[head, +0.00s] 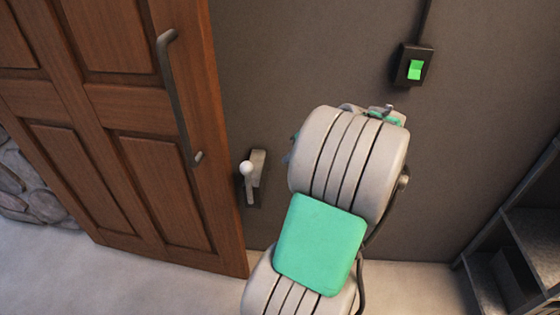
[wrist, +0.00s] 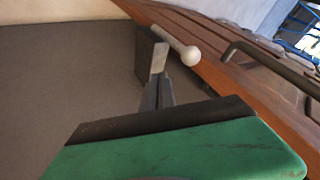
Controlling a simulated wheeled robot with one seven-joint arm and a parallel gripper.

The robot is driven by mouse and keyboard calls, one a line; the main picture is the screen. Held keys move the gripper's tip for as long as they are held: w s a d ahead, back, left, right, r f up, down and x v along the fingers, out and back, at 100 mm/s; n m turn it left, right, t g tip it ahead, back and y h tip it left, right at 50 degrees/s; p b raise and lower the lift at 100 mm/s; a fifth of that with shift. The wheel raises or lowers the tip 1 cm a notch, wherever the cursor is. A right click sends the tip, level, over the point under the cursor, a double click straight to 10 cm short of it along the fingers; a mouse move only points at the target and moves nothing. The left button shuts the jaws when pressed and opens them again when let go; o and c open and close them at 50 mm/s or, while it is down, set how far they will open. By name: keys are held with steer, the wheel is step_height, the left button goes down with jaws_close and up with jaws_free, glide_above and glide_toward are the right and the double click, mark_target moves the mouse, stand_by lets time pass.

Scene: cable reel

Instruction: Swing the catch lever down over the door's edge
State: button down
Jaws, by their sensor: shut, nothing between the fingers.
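The catch lever (head: 250,190) is a pale stalk with a white ball knob, on a dark plate on the wall beside the brown door (head: 130,130). In the head view the knob is at the stalk's upper end, just right of the door's edge. The wrist view shows the lever (wrist: 168,35) with its knob toward the door's edge (wrist: 215,75). My gripper (wrist: 160,85) is shut and empty. Its fingers point at the catch's grey block; whether they touch it I cannot tell. In the head view my arm hides the gripper.
A dark bar handle (head: 180,100) stands out from the door. A black box with a green switch (head: 415,69) is on the wall at upper right. A dark shelf unit (head: 515,235) stands at the right. The wall between switch and shelf is bare.

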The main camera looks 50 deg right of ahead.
steer(key=w+a+f+p, duration=0.1)
steer(key=w+a+f, duration=0.3)
steer(key=w, duration=0.3)
steer(key=shift+w+f, duration=0.35)
steer(key=shift+f, duration=0.4)
steer(key=shift+r, duration=0.1)
